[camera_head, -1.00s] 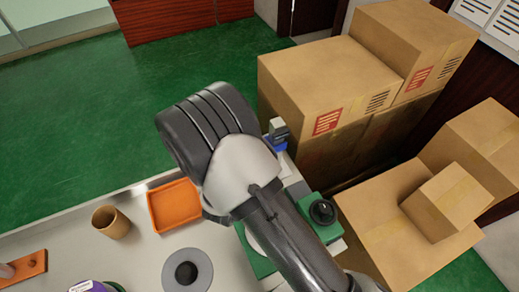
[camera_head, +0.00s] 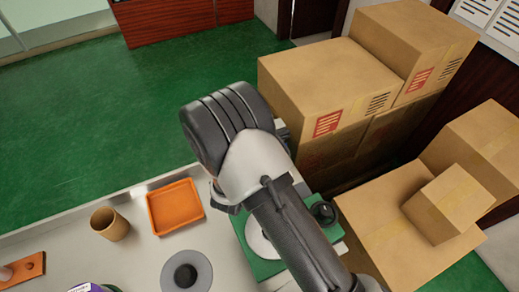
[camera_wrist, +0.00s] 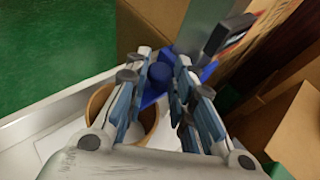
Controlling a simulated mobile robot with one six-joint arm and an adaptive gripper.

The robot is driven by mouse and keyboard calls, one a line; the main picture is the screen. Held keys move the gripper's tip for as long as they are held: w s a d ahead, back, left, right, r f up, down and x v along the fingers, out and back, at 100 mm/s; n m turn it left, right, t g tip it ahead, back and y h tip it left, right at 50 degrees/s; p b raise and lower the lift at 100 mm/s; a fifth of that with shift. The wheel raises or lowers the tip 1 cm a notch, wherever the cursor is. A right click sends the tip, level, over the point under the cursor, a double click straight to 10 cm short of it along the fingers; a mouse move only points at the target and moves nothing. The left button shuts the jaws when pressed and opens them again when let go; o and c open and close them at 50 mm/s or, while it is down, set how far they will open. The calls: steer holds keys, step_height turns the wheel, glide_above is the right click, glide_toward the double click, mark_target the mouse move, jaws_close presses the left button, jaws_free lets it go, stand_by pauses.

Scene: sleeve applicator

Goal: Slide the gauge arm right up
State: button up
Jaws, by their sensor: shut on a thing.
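In the wrist view my gripper (camera_wrist: 160,68) has its two fingers on either side of a round blue knob (camera_wrist: 160,78), closed on it near the tips. The knob belongs to a blue part, which I take as the gauge arm (camera_wrist: 206,72), beside an upright grey post (camera_wrist: 205,25). A dark grey block with a pale face (camera_wrist: 222,38) sits by the post. In the head view my arm covers the gripper and nearly all of the gauge; only a small dark piece (camera_head: 283,131) shows past the arm.
A green machine base (camera_head: 252,262) with a black knob (camera_head: 323,213) stands under my arm. An orange tray (camera_head: 175,207), a tan cup (camera_head: 110,225) and a grey disc (camera_head: 187,271) lie left on the table. Cardboard boxes (camera_head: 325,85) crowd the right.

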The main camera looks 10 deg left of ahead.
jaws_close()
step_height(320, 180, up, 5)
steer(key=shift+r+p, duration=0.1)
steer(key=shift+p, duration=0.8)
steer(key=o, duration=0.6)
jaws_free()
